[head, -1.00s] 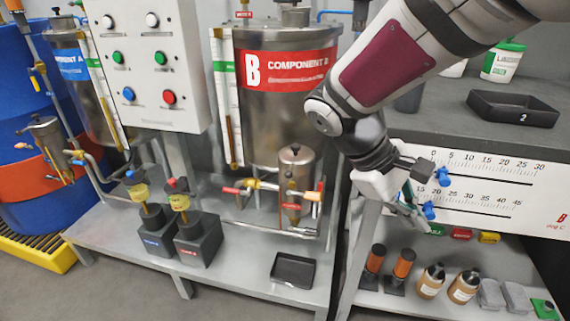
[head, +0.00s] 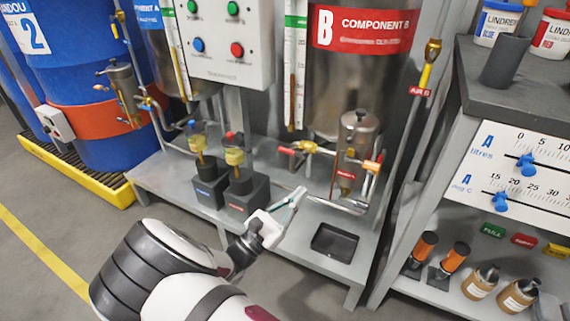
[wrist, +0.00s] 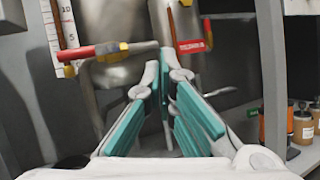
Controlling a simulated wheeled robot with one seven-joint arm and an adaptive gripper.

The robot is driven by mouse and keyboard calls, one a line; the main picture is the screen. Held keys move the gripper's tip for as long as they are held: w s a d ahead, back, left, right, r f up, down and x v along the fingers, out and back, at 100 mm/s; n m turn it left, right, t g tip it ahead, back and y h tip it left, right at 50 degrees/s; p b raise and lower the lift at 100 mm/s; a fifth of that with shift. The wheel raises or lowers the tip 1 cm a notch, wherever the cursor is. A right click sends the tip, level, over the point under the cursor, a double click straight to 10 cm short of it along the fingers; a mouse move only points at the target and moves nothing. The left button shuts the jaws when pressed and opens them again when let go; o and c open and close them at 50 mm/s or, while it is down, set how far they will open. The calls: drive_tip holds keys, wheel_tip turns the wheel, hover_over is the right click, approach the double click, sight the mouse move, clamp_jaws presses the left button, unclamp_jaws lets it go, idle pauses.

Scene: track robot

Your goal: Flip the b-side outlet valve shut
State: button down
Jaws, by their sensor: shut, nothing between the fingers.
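The B tank (head: 345,85) bears a red "COMPONENT B" label. Low in front of it are pipework and a small metal cylinder (head: 358,135). A valve with a red lever (head: 288,151) and brass body (head: 308,148) sits left of the cylinder. Another orange-red handle (head: 372,167) sits at its right. I cannot read which is the outlet valve. My gripper (head: 301,192) is shut and empty, below and in front of the left valve. In the wrist view, the red lever (wrist: 75,53) lies roughly sideways, left of my fingertips (wrist: 165,72); no contact is clear.
A black tray (head: 334,243) lies on the grey bench at right. Two dark pump blocks (head: 243,195) stand left of my gripper. A control box (head: 222,45) hangs above. A scale board (head: 525,170) and shelf with bottles (head: 480,282) are at the right.

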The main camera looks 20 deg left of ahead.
drive_tip(key=s+a+f+n+t+y, duration=0.4)
drive_tip(key=a+f+n+t+y, duration=0.1)
drive_tip(key=a+n+y, duration=0.1)
drive_tip(key=shift+s+a+n+y, duration=0.2)
drive_tip(key=shift+a+n+y, duration=0.2)
drive_tip(key=shift+a+y, duration=0.6)
drive_tip(key=shift+d, duration=0.2)
